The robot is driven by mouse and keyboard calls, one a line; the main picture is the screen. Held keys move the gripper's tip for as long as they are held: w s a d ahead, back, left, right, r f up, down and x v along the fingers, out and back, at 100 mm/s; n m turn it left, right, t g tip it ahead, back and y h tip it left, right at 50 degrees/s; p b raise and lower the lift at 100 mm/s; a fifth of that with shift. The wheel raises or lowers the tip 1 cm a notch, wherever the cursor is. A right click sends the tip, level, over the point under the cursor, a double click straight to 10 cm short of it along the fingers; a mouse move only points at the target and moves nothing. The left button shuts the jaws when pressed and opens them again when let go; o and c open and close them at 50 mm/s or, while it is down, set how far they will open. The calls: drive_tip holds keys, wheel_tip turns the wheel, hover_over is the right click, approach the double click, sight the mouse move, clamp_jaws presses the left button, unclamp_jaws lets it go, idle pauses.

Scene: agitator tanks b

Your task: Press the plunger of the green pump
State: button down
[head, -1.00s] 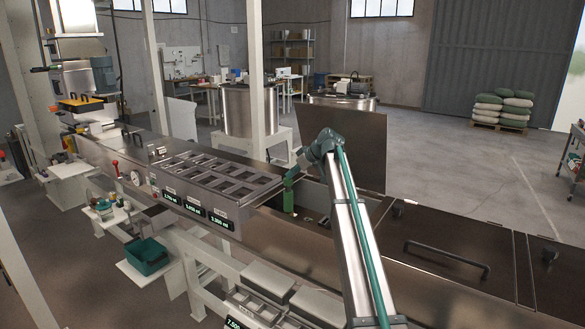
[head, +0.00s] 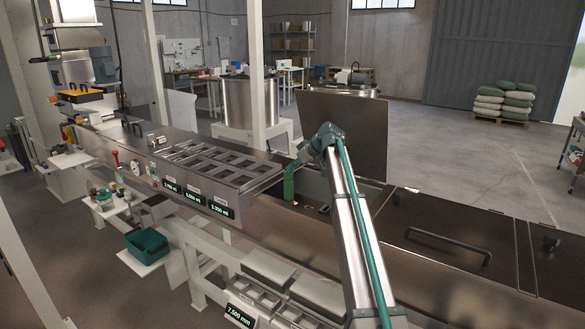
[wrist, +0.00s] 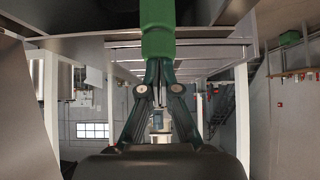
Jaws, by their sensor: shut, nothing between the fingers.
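A green pump body (head: 289,186) stands upright at the open hatch, behind the line's front edge in the head view. In the wrist view, a green block, apparently the same pump (wrist: 157,30), hangs in from the top edge of the picture, which looks upside down. My gripper (wrist: 158,64) is shut and empty, with its fingertips right at the block's near end. I cannot tell whether they touch it. In the head view my gripper is hard to make out beside the teal wrist joint. The plunger is not clearly visible.
A raised dark lid (head: 345,135) stands behind the hatch. A tray of square compartments (head: 215,165) lies left of the pump. Closed covers with handles (head: 447,244) lie to the right. A teal bin (head: 147,243) sits in front at the left.

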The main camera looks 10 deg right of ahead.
drive_tip(key=shift+r, duration=0.35)
drive_tip(key=w+a+r+b+v, duration=0.1)
drive_tip(key=b+v, duration=0.1)
drive_tip(key=v, duration=1)
drive_tip(key=shift+r, duration=0.5)
drive_tip(key=shift+w+a+r, duration=0.15)
drive_tip(key=shift+a+r, duration=0.05)
drive_tip(key=shift+r, duration=1)
